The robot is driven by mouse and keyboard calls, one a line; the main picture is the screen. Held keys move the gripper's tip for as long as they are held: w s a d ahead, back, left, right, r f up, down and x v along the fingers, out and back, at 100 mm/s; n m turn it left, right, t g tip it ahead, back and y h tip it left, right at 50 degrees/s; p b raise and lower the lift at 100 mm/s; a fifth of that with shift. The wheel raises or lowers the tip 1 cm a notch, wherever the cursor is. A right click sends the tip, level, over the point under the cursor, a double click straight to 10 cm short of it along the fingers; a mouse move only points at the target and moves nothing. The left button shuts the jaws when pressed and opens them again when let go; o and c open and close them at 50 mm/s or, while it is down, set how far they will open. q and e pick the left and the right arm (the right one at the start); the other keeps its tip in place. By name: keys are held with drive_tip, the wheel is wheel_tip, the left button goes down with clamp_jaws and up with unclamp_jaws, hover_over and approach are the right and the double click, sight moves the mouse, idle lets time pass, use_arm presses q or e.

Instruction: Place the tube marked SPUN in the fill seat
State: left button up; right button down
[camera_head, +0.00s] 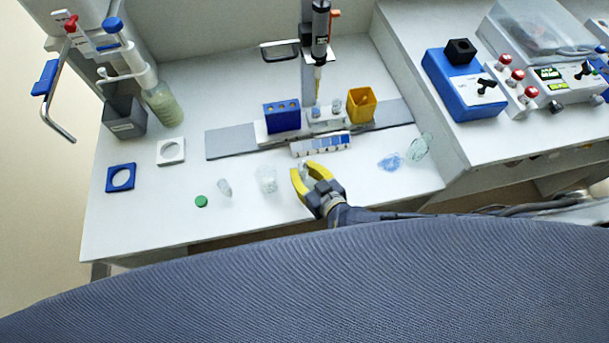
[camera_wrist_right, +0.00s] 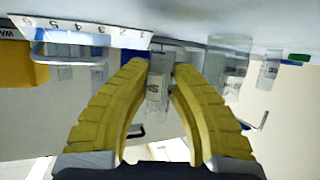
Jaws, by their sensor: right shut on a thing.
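My right gripper (camera_head: 305,172) is shut on a clear tube (camera_wrist_right: 155,90) in front of the numbered strip. In the right wrist view, the fingers (camera_wrist_right: 155,85) close around the tube's sides and its label shows letters starting "SP"; the rest is hidden. A small grey block (camera_head: 327,120) with clear pieces in it stands under the upright dispenser (camera_head: 320,35); I cannot tell for sure that it is the fill seat. The tube is apart from this block, nearer the front of the bench. My left gripper is not in view.
A white numbered strip (camera_head: 321,145) lies between the gripper and the grey block. A blue rack (camera_head: 283,117) and a yellow bin (camera_head: 361,105) flank the block. A clear cup (camera_head: 266,181), a clear tube (camera_head: 224,187) and a green cap (camera_head: 201,201) are to the left.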

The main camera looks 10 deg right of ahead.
sight(306, 180)
drive_tip(key=shift+f, duration=1.35)
drive_tip(key=c, duration=1.2)
unclamp_jaws()
drive_tip(key=shift+f, duration=0.15)
drive_tip(key=shift+c, duration=0.2)
drive_tip(key=shift+r, duration=0.2)
drive_tip(key=v, duration=1)
drive_tip(key=shift+s+d, duration=0.15)
drive_tip(key=shift+s, duration=0.2)
drive_tip(key=shift+o, duration=0.7)
drive_tip(key=shift+s+d+r, duration=0.15)
drive_tip(key=shift+s+r, duration=0.15)
drive_tip(key=shift+s, duration=0.25)
